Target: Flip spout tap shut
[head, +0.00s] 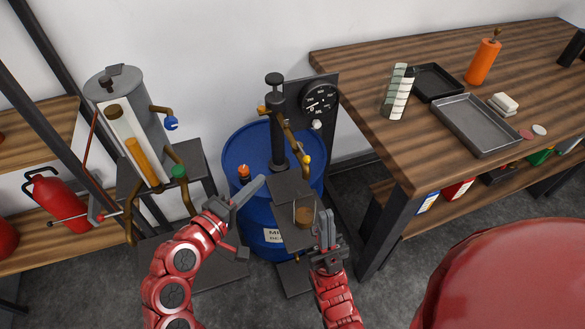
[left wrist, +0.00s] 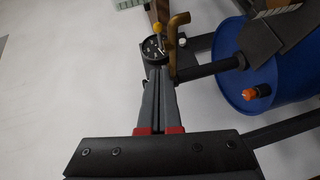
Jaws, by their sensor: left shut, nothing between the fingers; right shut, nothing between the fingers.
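A brass spout pipe (head: 288,129) comes off the black hand pump (head: 276,130) on the blue drum (head: 238,155). A yellow tap knob (head: 307,160) sits at its lower end, above a small brown cup (head: 304,217) on a dark stand. In the left wrist view a yellow knob (left wrist: 157,28) shows beyond my fingertips, near a brown pipe (left wrist: 177,35). My left gripper (head: 262,181) is shut and empty, in front of the drum and left of the yellow knob. My right gripper (head: 325,213) is shut and empty, beside the cup. Neither visibly touches the tap.
A round gauge (head: 319,98) is on a dark panel behind the pump. An orange cap (head: 243,172) is on the drum. At left stands a grey tank (head: 121,84) with blue (head: 171,123) and green (head: 179,171) taps. A wooden workbench (head: 390,170) bounds the right side.

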